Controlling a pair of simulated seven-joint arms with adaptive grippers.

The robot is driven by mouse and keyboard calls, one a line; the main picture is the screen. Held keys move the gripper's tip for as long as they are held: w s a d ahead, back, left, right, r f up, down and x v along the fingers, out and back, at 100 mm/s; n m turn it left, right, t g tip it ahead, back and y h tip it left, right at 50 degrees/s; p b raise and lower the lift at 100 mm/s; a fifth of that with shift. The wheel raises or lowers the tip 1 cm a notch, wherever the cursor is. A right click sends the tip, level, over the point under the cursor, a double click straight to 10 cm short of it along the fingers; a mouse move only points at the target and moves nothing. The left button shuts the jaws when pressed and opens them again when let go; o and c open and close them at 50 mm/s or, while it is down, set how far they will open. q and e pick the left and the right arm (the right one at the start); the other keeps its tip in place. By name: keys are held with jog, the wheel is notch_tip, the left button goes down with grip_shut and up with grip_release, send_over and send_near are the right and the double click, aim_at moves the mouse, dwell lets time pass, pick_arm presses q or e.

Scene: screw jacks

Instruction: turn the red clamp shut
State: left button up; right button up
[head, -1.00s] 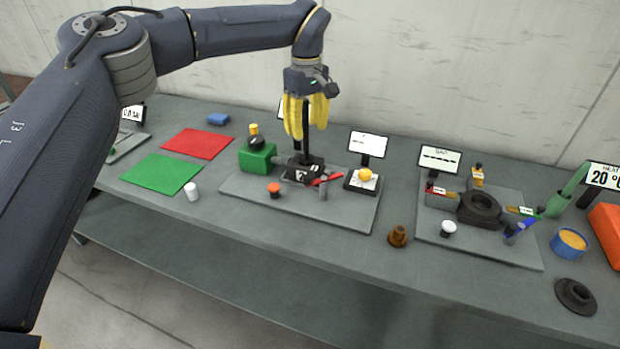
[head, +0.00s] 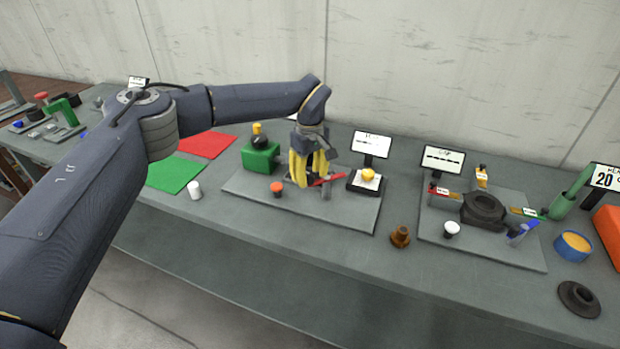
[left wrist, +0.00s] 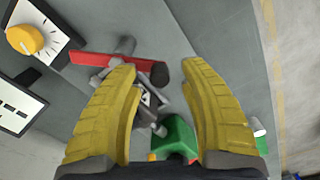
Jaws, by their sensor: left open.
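The red clamp (head: 330,179) shows as a slim red bar on the grey base plate (head: 350,215), partly hidden by my left gripper in the head view. In the left wrist view the red bar (left wrist: 98,62) lies beside a grey post (left wrist: 122,47), with a dark round piece (left wrist: 158,74) near its right end. My left gripper (head: 309,182) has yellow fingers pointing down, low over the fixture. Its open fingers (left wrist: 158,68) also show in the left wrist view, with no object clearly gripped. Contact with the bar cannot be told. My right gripper is out of view.
A green block (head: 260,157) stands left of the gripper, an orange knob (head: 277,187) in front left. A yellow dial (head: 368,174) and an upright display (head: 371,144) are at right. A brown part (head: 400,236) stands between the two plates.

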pick_arm(q)
jog(key=shift+f, duration=0.65)
grip_shut()
